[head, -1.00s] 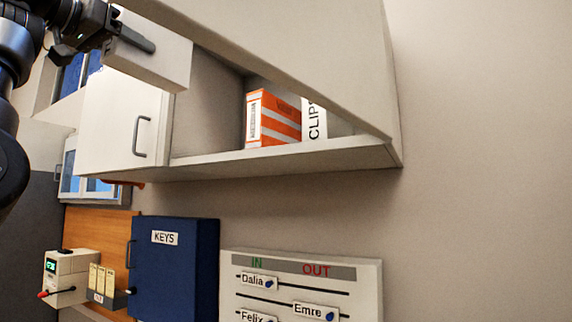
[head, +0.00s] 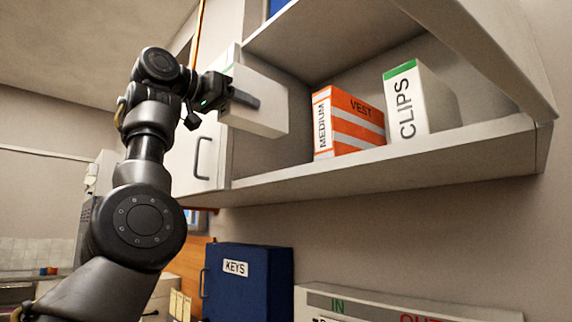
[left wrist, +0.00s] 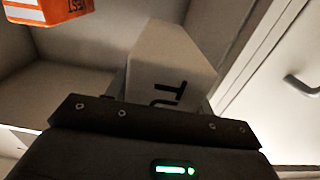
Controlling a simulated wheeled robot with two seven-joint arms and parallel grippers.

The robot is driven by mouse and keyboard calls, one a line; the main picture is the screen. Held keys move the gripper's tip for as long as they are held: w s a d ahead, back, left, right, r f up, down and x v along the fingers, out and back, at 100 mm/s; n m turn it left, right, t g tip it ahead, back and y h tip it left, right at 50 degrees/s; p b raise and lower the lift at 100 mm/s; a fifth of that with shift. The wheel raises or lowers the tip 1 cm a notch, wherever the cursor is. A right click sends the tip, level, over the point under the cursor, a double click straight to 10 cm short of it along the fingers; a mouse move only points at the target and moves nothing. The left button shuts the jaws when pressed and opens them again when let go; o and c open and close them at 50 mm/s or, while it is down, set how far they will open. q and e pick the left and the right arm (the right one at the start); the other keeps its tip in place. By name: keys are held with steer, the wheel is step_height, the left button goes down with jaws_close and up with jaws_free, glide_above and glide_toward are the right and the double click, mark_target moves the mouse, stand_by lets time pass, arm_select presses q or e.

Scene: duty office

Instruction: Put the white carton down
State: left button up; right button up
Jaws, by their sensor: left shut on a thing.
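The white carton (head: 268,101) is in my left gripper (head: 243,97), at the left end of the open wall cabinet. The gripper is shut on it, with one dark finger along its near side. In the left wrist view the carton (left wrist: 172,55) stands out beyond the gripper's dark edge, with dark letters partly hidden. Shelf boards show around it, and I cannot tell whether it touches the shelf. The open shelf (head: 400,158) has a clear stretch left of the orange box. My right gripper is not in view.
An orange and white VEST box (head: 346,122) and a white CLIPS box (head: 420,100) with a green top stand on the shelf. A white cabinet door (head: 196,160) is left of the opening. A blue KEYS cabinet (head: 250,285) hangs below.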

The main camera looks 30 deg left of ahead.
mark_target(259, 131)
arm_select(q)
steer(key=w, duration=0.2)
steer(key=w+d+f, duration=0.1)
steer(key=w, duration=0.1)
steer(key=w+f+p, duration=0.1)
steer(key=w, duration=0.1)
steer(key=shift+d, duration=0.3)
steer(key=w+f, duration=0.1)
steer(key=w+d+f, duration=0.1)
steer(key=f, duration=0.1)
steer(key=w+f, duration=0.1)
steer(key=f, duration=0.1)
steer(key=shift+w+d+p, duration=0.15)
steer(key=shift+w+p, duration=0.1)
steer(key=shift+p, duration=0.1)
steer(key=shift+w+f, duration=0.35)
steer(key=shift+f, duration=0.1)
steer(key=shift+w+d+f, duration=0.1)
steer(key=shift+w+f, duration=0.05)
steer(key=shift+f, duration=0.15)
steer(key=shift+f+p, duration=0.65)
steer(key=shift+f, duration=0.6)
steer(key=shift+w+f, duration=0.1)
steer(key=shift+f, duration=0.15)
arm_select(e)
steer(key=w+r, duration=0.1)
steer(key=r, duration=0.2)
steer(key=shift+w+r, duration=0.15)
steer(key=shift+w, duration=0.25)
